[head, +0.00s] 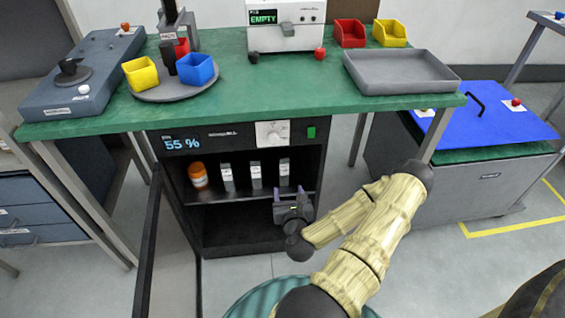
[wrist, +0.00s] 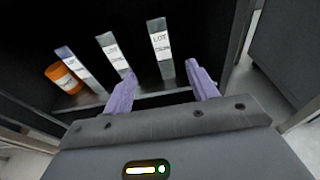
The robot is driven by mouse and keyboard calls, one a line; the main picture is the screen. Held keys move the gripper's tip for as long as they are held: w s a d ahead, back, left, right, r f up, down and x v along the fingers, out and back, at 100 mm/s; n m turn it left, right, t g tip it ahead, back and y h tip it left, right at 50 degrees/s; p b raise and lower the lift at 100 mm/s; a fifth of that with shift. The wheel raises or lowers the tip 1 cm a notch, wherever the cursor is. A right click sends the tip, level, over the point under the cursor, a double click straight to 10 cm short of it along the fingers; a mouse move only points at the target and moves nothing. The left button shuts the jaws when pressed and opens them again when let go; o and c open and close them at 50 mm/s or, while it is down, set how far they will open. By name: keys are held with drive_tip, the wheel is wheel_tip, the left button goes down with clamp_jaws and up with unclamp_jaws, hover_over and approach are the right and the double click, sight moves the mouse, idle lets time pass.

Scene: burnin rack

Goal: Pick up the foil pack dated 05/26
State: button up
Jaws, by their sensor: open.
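Three grey foil packs with white labels stand upright in a row on the shelf of the open dark cabinet: a left pack (head: 227,178), a middle pack (head: 256,175) and a right pack (head: 284,172). In the wrist view, the left pack (wrist: 76,68), middle pack (wrist: 113,53) and right pack (wrist: 160,47) show "LOT" labels. The dates are too small to read, so I cannot tell which is 05/26. My gripper (head: 292,193) is open and empty in front of the right pack. In the wrist view, its purple fingers (wrist: 161,75) lie below and either side of that pack, apparently short of it.
An orange bottle (head: 198,176) stands left of the packs. The cabinet (head: 197,222) has side walls close by, and its open door (head: 150,245) stands at the left. The green bench (head: 240,100) overhangs above. The lower cabinet space looks empty.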

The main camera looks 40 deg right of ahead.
drive_tip(key=b, duration=1)
approach(283, 169)
drive_tip(key=shift+w+d+f, duration=0.3)
drive_tip(key=shift+w+d, duration=0.2)
drive_tip(key=shift+w, duration=0.05)
drive_tip(key=b+x, duration=0.2)
drive_tip(key=b, duration=0.1)
drive_tip(key=shift+w+d+b, duration=0.2)
drive_tip(key=shift+w+b, duration=0.1)
drive_tip(key=shift+b, duration=0.1)
drive_tip(key=shift+b+x, duration=0.5)
drive_tip(key=shift+x, duration=1.75)
drive_tip(key=shift+w+r, duration=0.1)
drive_tip(key=b+x, duration=0.3)
drive_tip(key=x, duration=0.2)
drive_tip(key=shift+d, duration=0.15)
